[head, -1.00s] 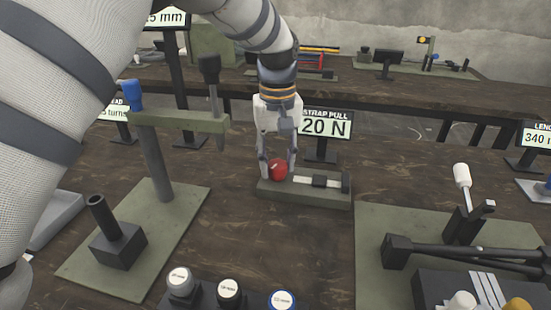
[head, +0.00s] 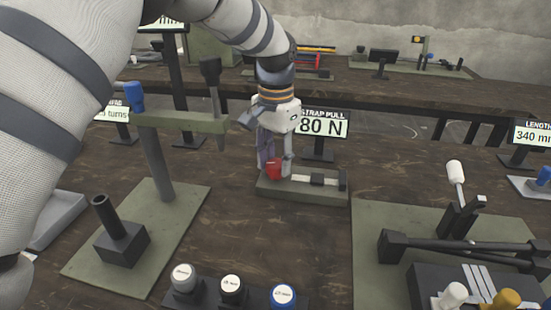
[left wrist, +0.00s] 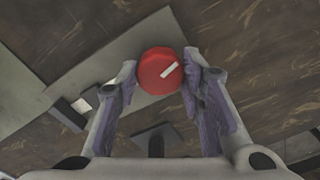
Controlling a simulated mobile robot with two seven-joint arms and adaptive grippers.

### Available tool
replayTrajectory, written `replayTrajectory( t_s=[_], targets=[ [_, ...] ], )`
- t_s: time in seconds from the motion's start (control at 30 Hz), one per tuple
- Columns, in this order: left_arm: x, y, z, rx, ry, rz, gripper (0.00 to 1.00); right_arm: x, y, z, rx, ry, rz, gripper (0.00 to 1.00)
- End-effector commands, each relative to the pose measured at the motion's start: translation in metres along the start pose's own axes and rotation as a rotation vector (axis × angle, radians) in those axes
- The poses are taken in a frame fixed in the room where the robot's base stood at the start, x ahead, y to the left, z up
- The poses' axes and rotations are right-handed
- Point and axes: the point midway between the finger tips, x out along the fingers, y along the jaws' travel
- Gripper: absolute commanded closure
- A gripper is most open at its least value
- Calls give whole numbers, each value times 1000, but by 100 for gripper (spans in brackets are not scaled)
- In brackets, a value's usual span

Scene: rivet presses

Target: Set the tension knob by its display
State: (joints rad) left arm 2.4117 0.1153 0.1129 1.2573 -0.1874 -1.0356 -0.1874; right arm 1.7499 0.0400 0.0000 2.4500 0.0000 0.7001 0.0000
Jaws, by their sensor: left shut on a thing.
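The red tension knob (head: 273,170) sits at the left end of a grey-green base block (head: 318,194) with a black-and-white slider. My left gripper (head: 275,173) points down and is shut on the knob. In the left wrist view the round knob (left wrist: 158,71) with its white pointer mark lies between the two fingers. The mark slants toward the upper right. The STRAP PULL display (head: 323,126) behind it shows 80 N; its left edge is partly hidden by my gripper, so a leading digit may be covered. My right gripper is not in view.
A press with a blue-topped post (head: 152,150) stands close on the left. A black lever mechanism (head: 455,245) on a green mat is at the right. Several round stamped knobs (head: 231,288) are in front. Bare wood lies between.

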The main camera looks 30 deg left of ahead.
Motion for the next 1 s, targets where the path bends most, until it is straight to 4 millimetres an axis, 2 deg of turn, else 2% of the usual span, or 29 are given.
replayTrajectory(
  t_s=[0.43,1.0],
  targets=[
    [4,0,2,225,-9,4,93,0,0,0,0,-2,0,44],
    [5,1,2,263,-10,5,93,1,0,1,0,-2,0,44]
  ],
)
